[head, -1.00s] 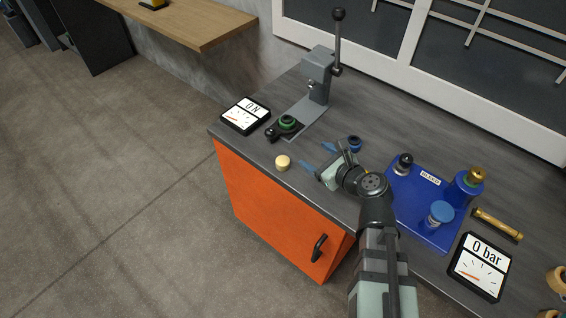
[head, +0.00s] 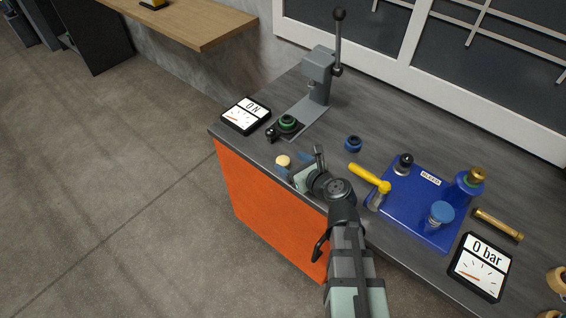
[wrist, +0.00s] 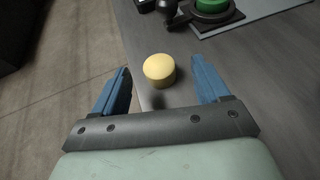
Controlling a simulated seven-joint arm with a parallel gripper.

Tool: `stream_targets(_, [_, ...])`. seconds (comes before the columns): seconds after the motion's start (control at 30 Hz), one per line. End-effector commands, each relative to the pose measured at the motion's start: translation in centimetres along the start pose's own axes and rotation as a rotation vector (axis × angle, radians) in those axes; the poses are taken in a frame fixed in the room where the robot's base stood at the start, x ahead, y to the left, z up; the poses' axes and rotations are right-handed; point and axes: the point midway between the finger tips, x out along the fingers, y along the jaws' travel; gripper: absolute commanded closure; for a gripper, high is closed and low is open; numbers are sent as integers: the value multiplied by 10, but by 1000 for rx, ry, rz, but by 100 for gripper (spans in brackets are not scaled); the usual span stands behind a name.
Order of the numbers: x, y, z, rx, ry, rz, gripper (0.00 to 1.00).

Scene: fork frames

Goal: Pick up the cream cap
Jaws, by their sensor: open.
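The cream cap (head: 283,160) is a small round pale-yellow disc near the front left edge of the grey workbench (head: 330,130). In the wrist view the cap (wrist: 159,69) lies ahead of and between the two blue fingers. My gripper (head: 292,164) is open and empty, with its fingers pointing toward the cap. In the wrist view my gripper (wrist: 162,85) shows a finger on either side, and neither appears to touch the cap. In the head view the fingers partly overlap the cap's right side.
A lever press (head: 318,80) with a green-ringed part (head: 287,123) stands beyond the cap. A gauge reading "0 N" (head: 245,115) lies at the left corner. A blue ring part (head: 353,144), a yellow handle (head: 369,178) and a blue base (head: 425,205) are to the right.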

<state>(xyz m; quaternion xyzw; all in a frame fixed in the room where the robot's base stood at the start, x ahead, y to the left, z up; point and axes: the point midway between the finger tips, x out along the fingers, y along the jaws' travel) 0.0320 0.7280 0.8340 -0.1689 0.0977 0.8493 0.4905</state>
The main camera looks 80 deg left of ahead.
Motion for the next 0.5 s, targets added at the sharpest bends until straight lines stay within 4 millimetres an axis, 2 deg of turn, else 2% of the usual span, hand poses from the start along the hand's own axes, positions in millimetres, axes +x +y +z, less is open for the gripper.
stream_targets(0.17, [7,1,-1,0,0,1,25])
stream_targets(0.5, [48,3,-7,-1,0,1,25])
